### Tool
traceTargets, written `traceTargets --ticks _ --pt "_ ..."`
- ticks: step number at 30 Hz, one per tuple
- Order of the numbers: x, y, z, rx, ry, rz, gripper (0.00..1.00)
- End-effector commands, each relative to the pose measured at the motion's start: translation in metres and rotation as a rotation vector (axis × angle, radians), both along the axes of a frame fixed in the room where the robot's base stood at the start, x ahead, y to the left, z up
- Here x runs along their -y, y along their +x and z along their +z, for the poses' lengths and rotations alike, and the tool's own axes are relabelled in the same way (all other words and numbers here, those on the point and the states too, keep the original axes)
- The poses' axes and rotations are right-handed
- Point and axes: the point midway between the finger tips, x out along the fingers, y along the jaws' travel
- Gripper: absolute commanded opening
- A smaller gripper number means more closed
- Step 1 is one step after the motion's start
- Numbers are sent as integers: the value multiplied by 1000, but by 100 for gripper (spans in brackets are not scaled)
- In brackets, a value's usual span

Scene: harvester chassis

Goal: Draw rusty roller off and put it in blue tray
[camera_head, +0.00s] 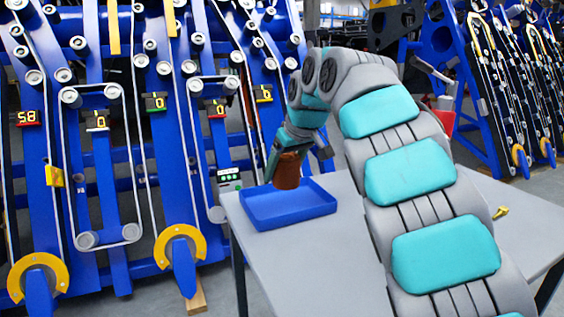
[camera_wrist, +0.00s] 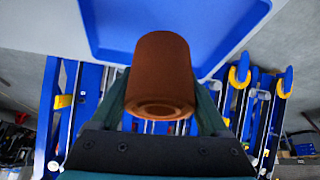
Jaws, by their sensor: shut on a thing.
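The rusty roller (camera_head: 288,171) is a brown cylinder held in my gripper (camera_head: 279,164) above the far left part of the blue tray (camera_head: 262,222). In the wrist view the roller (camera_wrist: 161,75) sits between the two dark green fingers of my gripper (camera_wrist: 162,105), with its hollow end facing the camera. The gripper is shut on it. The tray (camera_wrist: 95,40) also shows behind the roller in the wrist view, and its visible floor is empty. The roller appears clear of the tray floor.
The tray stands on a grey table (camera_head: 320,270). A small brass-coloured part (camera_head: 501,212) lies on the table at the right. Blue machine frames with pulleys and belts (camera_head: 100,120) stand close behind and left of the table. A red container (camera_head: 443,118) is behind my arm.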

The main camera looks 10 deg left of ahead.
Motion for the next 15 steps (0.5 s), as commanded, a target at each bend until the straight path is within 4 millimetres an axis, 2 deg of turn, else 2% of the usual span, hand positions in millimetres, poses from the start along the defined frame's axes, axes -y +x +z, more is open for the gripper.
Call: traceTargets --ticks 1,6,15 --pt "0 0 -11 1 0 0 0" --pt "0 0 -32 -2 2 0 0" --pt "0 0 -53 -2 2 0 0"
